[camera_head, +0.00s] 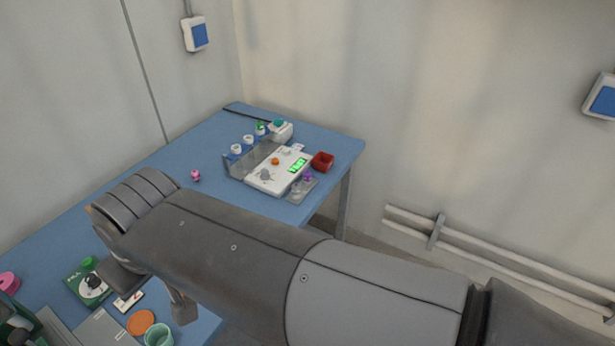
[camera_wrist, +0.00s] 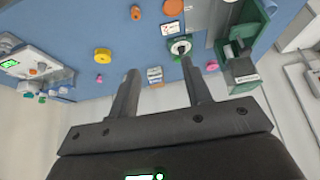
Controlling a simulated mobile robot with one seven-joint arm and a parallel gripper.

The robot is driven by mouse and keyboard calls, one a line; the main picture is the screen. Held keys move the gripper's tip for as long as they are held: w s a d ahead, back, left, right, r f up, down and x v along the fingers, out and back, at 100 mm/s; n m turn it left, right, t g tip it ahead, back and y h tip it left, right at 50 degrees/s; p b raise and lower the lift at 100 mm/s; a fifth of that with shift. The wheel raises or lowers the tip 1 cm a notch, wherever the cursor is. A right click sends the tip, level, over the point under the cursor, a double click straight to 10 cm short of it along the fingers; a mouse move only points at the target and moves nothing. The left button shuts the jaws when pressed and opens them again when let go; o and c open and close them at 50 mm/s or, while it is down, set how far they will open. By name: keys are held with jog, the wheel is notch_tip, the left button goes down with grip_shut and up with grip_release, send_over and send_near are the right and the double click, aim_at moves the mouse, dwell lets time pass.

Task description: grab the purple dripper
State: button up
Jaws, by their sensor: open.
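The purple dripper (camera_head: 308,175) is a small purple piece at the near right edge of the white device with a green display (camera_head: 283,170), on a small grey tray (camera_head: 300,190). In the head view my arm crosses the foreground and hides part of the table.
A small pink piece (camera_head: 195,175) lies alone on the blue table (camera_head: 150,160). An orange disc (camera_head: 141,323) and teal cup (camera_head: 158,336) stand at the near end. Walls close the back.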

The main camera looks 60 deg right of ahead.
jog(key=shift+o, duration=0.3)
jog(key=w+d+f+m+g+y, duration=0.2)
jog(key=w+d+f+m+y, duration=0.6)
jog(key=m, duration=0.4)
jog(key=w+d+f+m+t, duration=0.2)
jog(key=d+m+t, duration=0.1)
jog(key=d+m, duration=0.3)
jog(key=w+d+f+m+t, duration=0.1)
jog(key=w+d+m+t, duration=0.3)
jog(key=d, duration=0.5)
jog(key=m+t+h, duration=0.6)
jog(key=m+h, duration=0.9)
jog(key=m, duration=0.3)
send_near(310, 176)
jog(key=x, duration=0.5)
jog(key=shift+w+r, duration=0.3)
jog(key=shift+r, duration=0.05)
jog(key=shift+m+g, duration=0.3)
jog(key=x, duration=0.6)
jog(key=shift+s+f, duration=0.1)
jog(key=shift+f, duration=0.1)
